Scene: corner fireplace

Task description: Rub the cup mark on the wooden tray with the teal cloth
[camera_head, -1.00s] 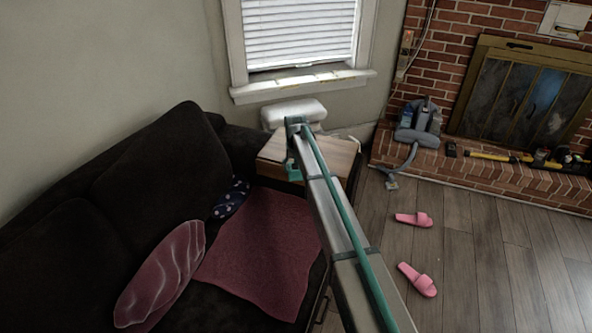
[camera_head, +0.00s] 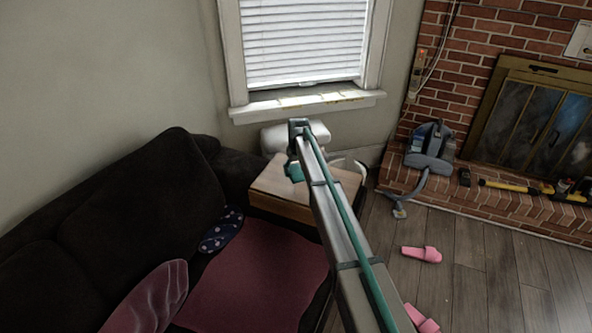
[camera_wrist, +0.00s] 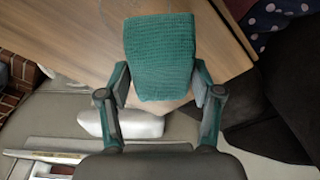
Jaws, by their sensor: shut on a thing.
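The teal cloth (camera_wrist: 160,50) is a folded, ribbed pad. My gripper (camera_wrist: 160,82) is shut on it, with one finger at each side. In the head view the cloth (camera_head: 294,172) is a small teal patch over the wooden tray (camera_head: 272,187), beside my arm. The tray shows as a light wood surface (camera_wrist: 80,35) under the cloth in the wrist view. I cannot tell whether the cloth touches the wood. I cannot clearly make out the cup mark; the cloth and my arm hide part of the surface.
A dark sofa (camera_head: 120,210) with a red blanket (camera_head: 255,280) and a blue dotted cushion (camera_head: 221,229) stands left of the tray. A white object (camera_head: 275,137) is behind it, below the window. Pink slippers (camera_head: 421,254) lie on the open floor at right.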

